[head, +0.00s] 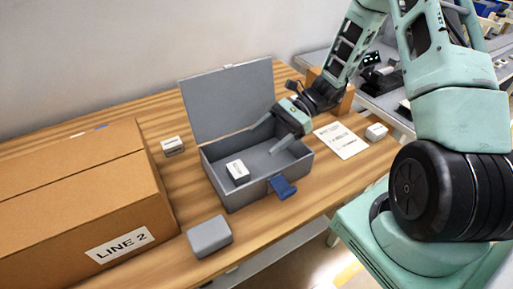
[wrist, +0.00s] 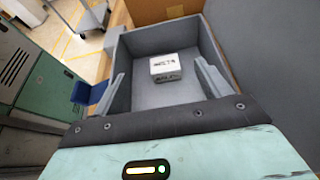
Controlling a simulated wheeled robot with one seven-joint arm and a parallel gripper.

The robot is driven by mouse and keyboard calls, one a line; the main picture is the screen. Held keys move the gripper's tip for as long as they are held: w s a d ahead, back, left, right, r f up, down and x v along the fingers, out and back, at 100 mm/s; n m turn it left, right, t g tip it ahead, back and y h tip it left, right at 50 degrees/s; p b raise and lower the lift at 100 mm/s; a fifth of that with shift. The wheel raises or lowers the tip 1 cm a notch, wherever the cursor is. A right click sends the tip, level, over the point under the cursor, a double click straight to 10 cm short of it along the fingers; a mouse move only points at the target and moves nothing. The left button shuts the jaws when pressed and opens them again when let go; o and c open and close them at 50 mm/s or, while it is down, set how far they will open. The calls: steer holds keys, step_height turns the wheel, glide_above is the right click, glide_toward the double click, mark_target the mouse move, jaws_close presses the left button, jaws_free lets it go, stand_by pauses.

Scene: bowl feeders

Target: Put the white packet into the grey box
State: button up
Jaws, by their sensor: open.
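The grey box (head: 258,191) stands on the wooden table with its lid (head: 228,100) raised at the back and a blue latch (head: 283,187) on its front. A white packet (head: 238,172) with dark print lies on the box floor, toward the left end. It also shows inside the box in the wrist view (wrist: 165,67). My gripper (head: 275,135) is open and empty over the right part of the box, with its fingers pointing down toward the inside. In the wrist view its fingers (wrist: 157,85) are spread wide, with the packet beyond them, apart from both.
A cardboard box marked LINE 2 (head: 75,205) fills the table's left. Another white packet (head: 172,146) lies left of the grey box, and one (head: 376,132) at right beyond a printed sheet (head: 341,141). A closed grey case (head: 209,236) sits near the front edge.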

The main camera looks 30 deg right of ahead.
steer(key=s+a+r+n+h, duration=0.6)
steer(key=s+n, duration=0.4)
steer(key=n, duration=0.2)
steer(key=s+a+r+n+h, duration=0.6)
steer(key=s+a+n, duration=0.3)
steer(key=n, duration=0.4)
steer(key=shift+s+a+r+n+h, duration=0.25)
steer(key=shift+s+r+n+h, duration=0.05)
steer(key=shift+s+r+h, duration=0.15)
steer(key=shift+d, duration=0.1)
